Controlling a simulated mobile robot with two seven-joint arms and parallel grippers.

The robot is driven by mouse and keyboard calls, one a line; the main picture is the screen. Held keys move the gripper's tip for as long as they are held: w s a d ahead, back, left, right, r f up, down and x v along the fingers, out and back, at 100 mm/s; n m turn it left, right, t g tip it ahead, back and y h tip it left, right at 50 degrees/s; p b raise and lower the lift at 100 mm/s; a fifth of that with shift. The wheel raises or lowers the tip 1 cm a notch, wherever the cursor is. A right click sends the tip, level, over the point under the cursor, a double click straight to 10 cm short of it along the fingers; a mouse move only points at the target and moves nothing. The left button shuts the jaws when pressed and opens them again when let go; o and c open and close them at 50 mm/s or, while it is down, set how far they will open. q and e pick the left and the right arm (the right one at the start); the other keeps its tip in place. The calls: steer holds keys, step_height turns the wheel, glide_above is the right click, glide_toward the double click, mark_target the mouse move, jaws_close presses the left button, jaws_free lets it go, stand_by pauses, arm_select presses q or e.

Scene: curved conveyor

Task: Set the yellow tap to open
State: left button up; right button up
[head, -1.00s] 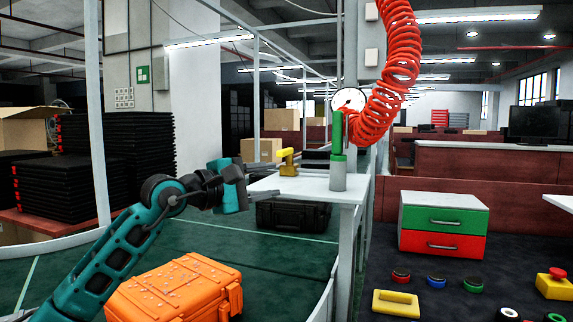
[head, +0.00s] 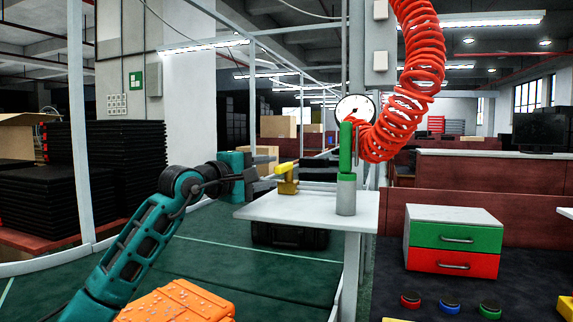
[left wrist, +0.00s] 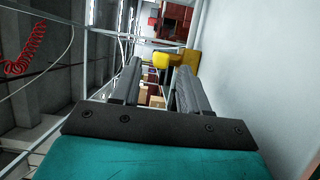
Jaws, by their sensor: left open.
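The yellow tap (head: 287,180) stands on the left part of a small white shelf (head: 270,207). Its upper part juts left, toward my left gripper. My left gripper (head: 272,172) is open and empty, level with the tap and just left of it, its fingers pointing right. In the left wrist view, the yellow tap (left wrist: 198,65) shows just beyond the fingertips of my left gripper (left wrist: 159,66), with a yellow part in the gap between them. I cannot tell whether they touch. My right gripper is not in view.
An orange case (head: 185,303) lies below my left arm. A drawer box (head: 455,240) stands right.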

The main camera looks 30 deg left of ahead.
mark_target(288, 168)
arm_select(q)
steer(key=w, duration=0.4)
steer(key=w+d, duration=0.1)
steer(key=w, duration=0.2)
steer(key=shift+p, duration=0.35)
jaws_close()
